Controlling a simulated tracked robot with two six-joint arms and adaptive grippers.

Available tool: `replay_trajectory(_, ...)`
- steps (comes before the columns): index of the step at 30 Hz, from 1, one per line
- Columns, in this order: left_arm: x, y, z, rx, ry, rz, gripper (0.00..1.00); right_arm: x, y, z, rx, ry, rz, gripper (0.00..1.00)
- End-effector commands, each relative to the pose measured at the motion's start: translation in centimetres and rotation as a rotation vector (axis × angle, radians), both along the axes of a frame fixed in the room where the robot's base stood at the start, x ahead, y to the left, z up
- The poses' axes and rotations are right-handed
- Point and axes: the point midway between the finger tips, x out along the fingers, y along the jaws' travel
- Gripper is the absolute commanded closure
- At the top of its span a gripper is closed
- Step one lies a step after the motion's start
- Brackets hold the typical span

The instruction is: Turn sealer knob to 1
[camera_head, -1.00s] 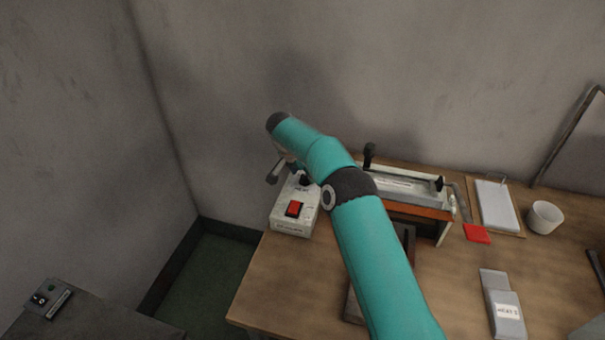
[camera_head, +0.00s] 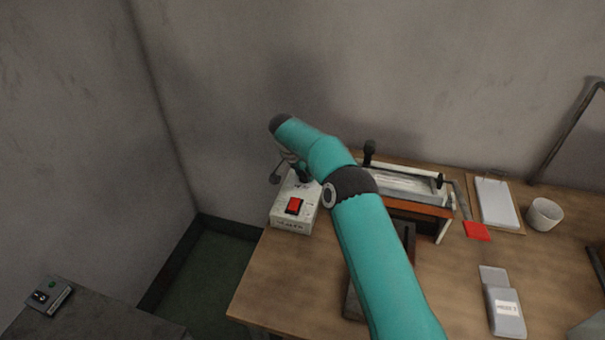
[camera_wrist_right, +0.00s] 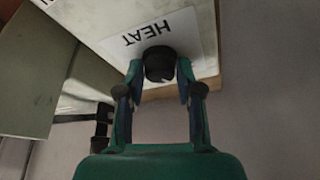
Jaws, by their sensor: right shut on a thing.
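The sealer's control box (camera_head: 292,222) is white, with a red switch (camera_head: 294,206) on its top, near the left end of the wooden table. In the right wrist view a black round knob (camera_wrist_right: 158,64) sits beside a label reading HEAT (camera_wrist_right: 150,36). My right gripper (camera_wrist_right: 160,78) has its two fingers on either side of the knob, shut on it. In the head view my right gripper (camera_head: 300,172) is at the back of the box, partly hidden by my own arm. The knob's pointer and the number 1 cannot be made out. My left gripper is not in view.
The sealer's long bar (camera_head: 405,182) lies to the right of the box. A red piece (camera_head: 477,231), a clipboard (camera_head: 497,204), a white cup (camera_head: 545,214) and a grey labelled block (camera_head: 506,310) lie further right. A wall stands close behind.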

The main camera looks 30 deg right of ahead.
Motion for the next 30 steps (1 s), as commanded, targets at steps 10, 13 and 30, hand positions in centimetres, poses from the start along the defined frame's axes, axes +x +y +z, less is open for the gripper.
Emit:
replay_trajectory(10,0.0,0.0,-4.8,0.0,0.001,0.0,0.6,-0.1,-0.2,-0.3,-0.001,-0.003,0.301,0.99)
replay_trajectory(13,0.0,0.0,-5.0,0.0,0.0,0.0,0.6,-0.1,-0.2,-0.1,-0.001,-0.003,0.359,0.99)
replay_trajectory(30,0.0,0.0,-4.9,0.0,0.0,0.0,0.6,-0.1,-0.1,0.0,-0.001,-0.001,0.378,0.4)
